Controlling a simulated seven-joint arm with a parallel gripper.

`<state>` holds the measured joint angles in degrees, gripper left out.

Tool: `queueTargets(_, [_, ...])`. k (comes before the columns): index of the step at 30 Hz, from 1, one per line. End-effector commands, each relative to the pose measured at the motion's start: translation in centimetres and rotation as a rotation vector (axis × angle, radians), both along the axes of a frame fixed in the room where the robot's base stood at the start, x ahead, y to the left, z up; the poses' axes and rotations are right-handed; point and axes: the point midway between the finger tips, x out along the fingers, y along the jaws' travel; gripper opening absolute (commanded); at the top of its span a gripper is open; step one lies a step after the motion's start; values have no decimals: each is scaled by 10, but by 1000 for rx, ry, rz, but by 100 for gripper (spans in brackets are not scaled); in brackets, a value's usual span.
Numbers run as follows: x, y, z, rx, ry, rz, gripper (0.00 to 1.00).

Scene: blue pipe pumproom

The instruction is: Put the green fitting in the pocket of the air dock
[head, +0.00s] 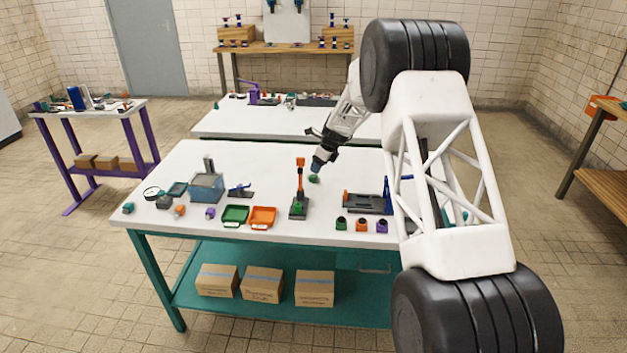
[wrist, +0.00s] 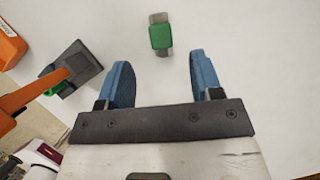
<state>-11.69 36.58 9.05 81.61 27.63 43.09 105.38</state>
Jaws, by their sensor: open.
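The green fitting (wrist: 160,37) is a short green block with grey ends. It lies on the white table just ahead of my gripper, and it also shows in the head view (head: 314,178). My gripper (wrist: 162,75) is open and empty, with its two blue fingers apart; the fitting lies beyond the fingertips, roughly in line with the gap. In the head view my gripper (head: 318,166) points down at the fitting. I cannot tell for sure which piece is the air dock; a dark station with orange and blue parts (head: 368,204) stands to the right.
A dark-based stand with an orange upright (head: 299,205) is left of the fitting, close to my left finger in the wrist view (wrist: 75,70). Green (head: 235,215) and orange (head: 262,217) trays lie further left. Small coloured blocks (head: 361,225) line the front edge.

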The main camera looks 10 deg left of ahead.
Motion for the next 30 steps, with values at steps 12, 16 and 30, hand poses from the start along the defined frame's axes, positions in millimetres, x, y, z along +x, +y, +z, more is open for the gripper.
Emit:
queueTargets(12, [2,4,-10,0,0,0,60])
queueTargets(16, [2,4,-12,0,1,0,60])
queueTargets(30, [8,17,-47,-1,1,1,60])
